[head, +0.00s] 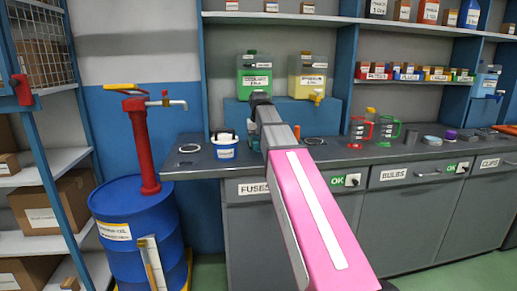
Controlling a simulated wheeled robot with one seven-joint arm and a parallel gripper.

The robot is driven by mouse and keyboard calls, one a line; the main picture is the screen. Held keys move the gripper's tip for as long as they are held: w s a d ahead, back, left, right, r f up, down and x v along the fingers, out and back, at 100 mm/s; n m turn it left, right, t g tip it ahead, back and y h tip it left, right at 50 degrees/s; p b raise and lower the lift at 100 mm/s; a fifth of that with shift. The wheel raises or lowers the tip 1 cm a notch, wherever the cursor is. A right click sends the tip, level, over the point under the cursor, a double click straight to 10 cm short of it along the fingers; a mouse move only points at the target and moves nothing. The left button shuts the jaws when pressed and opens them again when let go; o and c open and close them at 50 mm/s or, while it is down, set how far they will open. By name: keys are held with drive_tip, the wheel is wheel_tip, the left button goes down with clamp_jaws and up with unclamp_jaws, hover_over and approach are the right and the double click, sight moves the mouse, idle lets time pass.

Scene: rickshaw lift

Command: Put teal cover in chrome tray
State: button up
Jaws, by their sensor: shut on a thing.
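My pink-and-grey arm reaches from the bottom right up toward the back of the bench and ends in a dark wrist joint. Two shallow round metallic dishes lie on the dark bench: one at the left end (189,148) and one right of my arm (314,141). I cannot tell which is the chrome tray.
Green (253,74) and yellow (307,76) jugs stand on a blue ledge behind. A blue drum with a red pump (137,235) stands left.

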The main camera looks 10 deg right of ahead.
sight(258, 154)
drive_tip(key=shift+f, duration=1.45)
drive_tip(key=shift+f, duration=0.1)
drive_tip(key=o, duration=0.9)
drive_tip(key=shift+o, duration=0.2)
